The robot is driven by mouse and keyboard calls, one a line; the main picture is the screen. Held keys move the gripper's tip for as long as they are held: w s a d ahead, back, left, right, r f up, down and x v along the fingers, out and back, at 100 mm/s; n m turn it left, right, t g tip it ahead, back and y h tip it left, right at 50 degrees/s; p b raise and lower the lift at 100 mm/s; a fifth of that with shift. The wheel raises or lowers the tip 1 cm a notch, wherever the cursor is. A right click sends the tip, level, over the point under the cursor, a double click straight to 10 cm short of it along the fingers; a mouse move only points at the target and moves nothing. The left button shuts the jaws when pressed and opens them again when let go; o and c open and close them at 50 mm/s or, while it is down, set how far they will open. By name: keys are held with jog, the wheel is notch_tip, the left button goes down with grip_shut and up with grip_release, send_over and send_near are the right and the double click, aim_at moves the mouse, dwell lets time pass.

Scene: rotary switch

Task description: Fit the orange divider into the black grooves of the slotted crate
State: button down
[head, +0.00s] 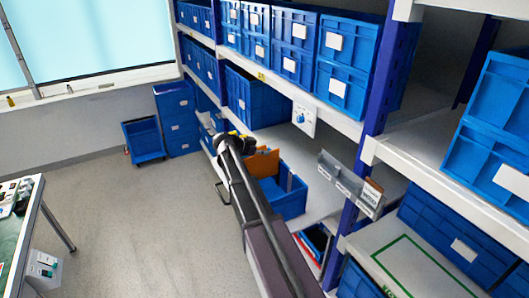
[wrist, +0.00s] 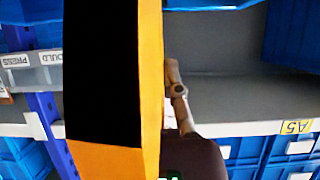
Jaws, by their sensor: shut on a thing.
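The orange divider (head: 263,163) is upright at the end of my arm in the head view, over the back left part of an open blue crate (head: 291,205). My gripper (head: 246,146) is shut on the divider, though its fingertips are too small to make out. In the wrist view, a large orange strip with a black area beside it, apparently the divider (wrist: 150,80), fills the left middle, very close to the camera. The crate's black grooves cannot be made out, and my arm and the divider hide part of its inside. I cannot tell whether the divider touches the crate.
A rotary switch on a white plate (head: 303,118) is on the shelf edge above. A grey label holder (head: 350,183) stands to the right. The floor (head: 130,220) at left is clear.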

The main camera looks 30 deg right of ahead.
jog(key=shift+f+b, duration=1.05)
jog(key=shift+f, duration=0.1)
jog(key=c, duration=0.7)
grip_release()
jog(key=shift+r, duration=0.1)
